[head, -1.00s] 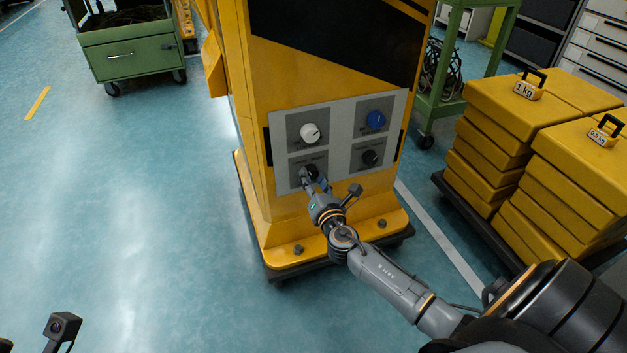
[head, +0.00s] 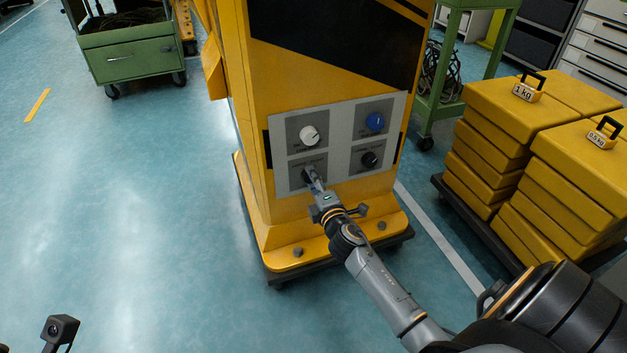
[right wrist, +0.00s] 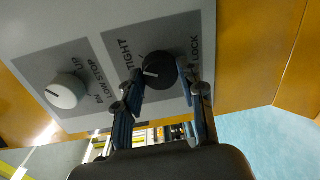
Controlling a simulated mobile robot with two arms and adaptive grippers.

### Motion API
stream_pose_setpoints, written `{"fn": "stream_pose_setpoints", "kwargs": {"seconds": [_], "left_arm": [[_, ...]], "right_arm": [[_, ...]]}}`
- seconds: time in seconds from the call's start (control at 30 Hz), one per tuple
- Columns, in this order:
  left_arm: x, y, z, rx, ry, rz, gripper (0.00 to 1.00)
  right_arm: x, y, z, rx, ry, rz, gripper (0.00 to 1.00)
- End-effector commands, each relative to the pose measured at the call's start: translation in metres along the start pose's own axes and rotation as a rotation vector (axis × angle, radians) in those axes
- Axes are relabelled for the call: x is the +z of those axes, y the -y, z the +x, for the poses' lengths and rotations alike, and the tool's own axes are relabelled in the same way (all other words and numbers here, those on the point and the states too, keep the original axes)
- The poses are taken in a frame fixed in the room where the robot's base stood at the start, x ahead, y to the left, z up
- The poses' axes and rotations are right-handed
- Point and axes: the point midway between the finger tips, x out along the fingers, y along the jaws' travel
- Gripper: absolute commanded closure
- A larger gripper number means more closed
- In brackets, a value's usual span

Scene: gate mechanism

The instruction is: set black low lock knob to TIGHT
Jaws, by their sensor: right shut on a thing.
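The black low lock knob (right wrist: 160,68) sits at the lower left of the panel on the yellow gate housing, mostly hidden by my fingers in the head view. In the right wrist view its white pointer line points left, toward the side where the word TIGHT (right wrist: 126,58) is printed. The word LOCK shows on the knob's other side. My right gripper (right wrist: 162,82) is shut on this knob, one blue finger on each side; it also shows in the head view (head: 309,175). My left gripper's fingers are not in view.
A white knob (head: 309,135), a blue knob (head: 375,121) and another black knob (head: 369,159) share the panel (head: 338,145). Stacked yellow weights (head: 540,150) stand on the right, green carts (head: 130,55) behind. The floor at left is clear.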

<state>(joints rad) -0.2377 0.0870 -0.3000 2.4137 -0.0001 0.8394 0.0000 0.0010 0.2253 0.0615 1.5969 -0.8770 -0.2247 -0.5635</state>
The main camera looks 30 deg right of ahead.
Motion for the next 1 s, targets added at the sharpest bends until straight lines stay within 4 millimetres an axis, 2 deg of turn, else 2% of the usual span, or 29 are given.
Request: {"fn": "stream_pose_setpoints", "kwargs": {"seconds": [0.4, 1.0], "left_arm": [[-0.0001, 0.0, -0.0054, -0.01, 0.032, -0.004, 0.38], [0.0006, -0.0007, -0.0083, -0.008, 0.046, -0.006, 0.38]], "right_arm": [[0.0007, 0.0002, -0.0001, -0.005, -0.015, 0.25, 0.93], [0.0006, 0.001, 0.0, -0.006, -0.019, 0.311, 0.92]]}}
